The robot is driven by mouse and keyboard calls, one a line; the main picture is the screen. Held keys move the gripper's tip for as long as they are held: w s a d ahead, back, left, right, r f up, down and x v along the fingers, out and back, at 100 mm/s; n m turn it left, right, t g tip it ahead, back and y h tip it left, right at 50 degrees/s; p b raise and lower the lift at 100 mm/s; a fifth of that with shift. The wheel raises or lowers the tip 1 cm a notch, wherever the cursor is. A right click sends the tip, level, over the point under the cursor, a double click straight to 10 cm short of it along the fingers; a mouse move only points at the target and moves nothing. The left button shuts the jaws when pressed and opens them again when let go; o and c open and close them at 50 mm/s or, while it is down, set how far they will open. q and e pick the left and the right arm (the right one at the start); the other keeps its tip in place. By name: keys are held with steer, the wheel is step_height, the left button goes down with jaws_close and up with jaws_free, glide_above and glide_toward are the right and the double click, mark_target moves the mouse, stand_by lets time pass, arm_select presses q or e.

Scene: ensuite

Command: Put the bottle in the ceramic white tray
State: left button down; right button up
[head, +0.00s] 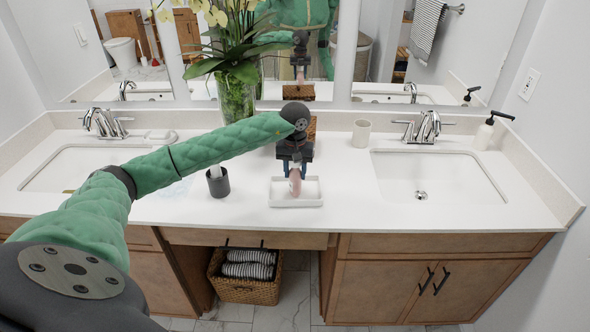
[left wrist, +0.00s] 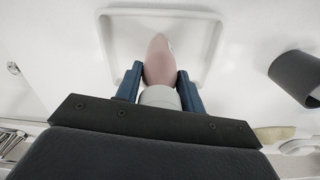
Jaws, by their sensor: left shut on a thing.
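The bottle (head: 295,183) is pinkish, with a pale end nearest the gripper. My left gripper (head: 294,168) is shut on it and holds it over the ceramic white tray (head: 281,203). In the left wrist view the bottle (left wrist: 159,62) sits between the two blue fingers of the gripper (left wrist: 158,82), and the tray (left wrist: 112,46) lies beyond and around it. The bottle overlaps the tray's inside; I cannot tell whether it touches the bottom. My right gripper is in neither view.
A dark cup (head: 218,184) stands left of the tray, and a white cup (head: 361,133) stands behind to the right. A woven box (head: 312,126) is behind my gripper. Sinks (head: 440,178) lie either side. A glass vase with an orchid (head: 236,96) stands at the back.

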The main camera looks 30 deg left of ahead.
arm_select(q)
steer(key=shift+f, duration=0.25)
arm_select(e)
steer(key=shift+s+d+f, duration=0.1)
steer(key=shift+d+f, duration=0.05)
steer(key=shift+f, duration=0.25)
arm_select(q)
steer(key=shift+f, duration=0.1)
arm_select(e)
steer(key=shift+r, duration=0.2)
arm_select(q)
steer(key=c, duration=0.9)
jaws_free()
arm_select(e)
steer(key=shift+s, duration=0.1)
arm_select(q)
steer(key=shift+o, duration=0.2)
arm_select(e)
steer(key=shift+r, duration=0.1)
